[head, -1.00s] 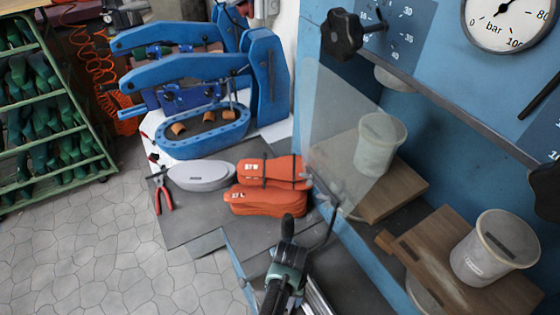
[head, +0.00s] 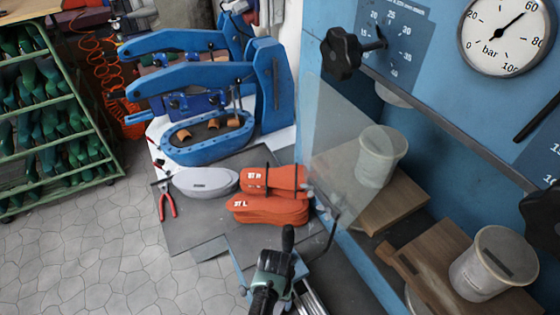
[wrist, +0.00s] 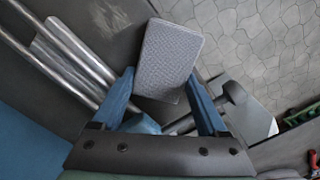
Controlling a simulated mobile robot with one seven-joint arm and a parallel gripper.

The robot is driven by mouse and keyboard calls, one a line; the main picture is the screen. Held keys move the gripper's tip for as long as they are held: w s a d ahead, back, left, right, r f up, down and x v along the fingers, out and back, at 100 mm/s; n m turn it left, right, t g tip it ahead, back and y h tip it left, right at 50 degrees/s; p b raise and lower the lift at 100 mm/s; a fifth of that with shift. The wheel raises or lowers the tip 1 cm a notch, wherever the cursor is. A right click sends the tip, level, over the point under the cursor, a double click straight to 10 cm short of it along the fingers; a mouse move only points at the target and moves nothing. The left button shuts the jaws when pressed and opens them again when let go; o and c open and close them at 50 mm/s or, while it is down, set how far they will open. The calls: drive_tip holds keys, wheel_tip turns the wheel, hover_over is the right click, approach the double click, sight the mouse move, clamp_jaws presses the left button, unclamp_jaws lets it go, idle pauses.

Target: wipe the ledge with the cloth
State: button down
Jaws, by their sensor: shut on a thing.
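My gripper (wrist: 162,85) shows in the wrist view with two blue fingers. They are shut on a grey, textured, rectangular piece, which looks like the cloth (wrist: 168,55). The cloth is over a dark grey surface (wrist: 105,20), with pale paving farther off; I cannot tell whether it touches that surface. In the head view, my green and black wrist (head: 272,270) is at the bottom middle, and the fingers and cloth are hidden there. I cannot tell for sure which surface is the ledge; a narrow grey ledge (head: 455,132) crosses the blue machine panel.
Orange sandal forms (head: 268,208), a grey form (head: 203,182) and red pliers (head: 167,200) lie on the dark bench. Blue presses (head: 205,85) stand behind. A clear guard (head: 340,125), wooden boards (head: 450,265) and tubs (head: 493,265) are at the right.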

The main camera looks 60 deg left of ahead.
drive_tip(key=shift+s, duration=0.15)
wheel_tip(320, 180, up, 3)
drive_tip(key=p, duration=0.3)
drive_tip(key=shift+d, duration=0.1)
drive_tip(key=shift+r+p, duration=1.4)
drive_tip(key=shift+p, duration=0.1)
wheel_tip(320, 180, up, 3)
drive_tip(key=p, duration=0.3)
drive_tip(key=shift+r, duration=0.1)
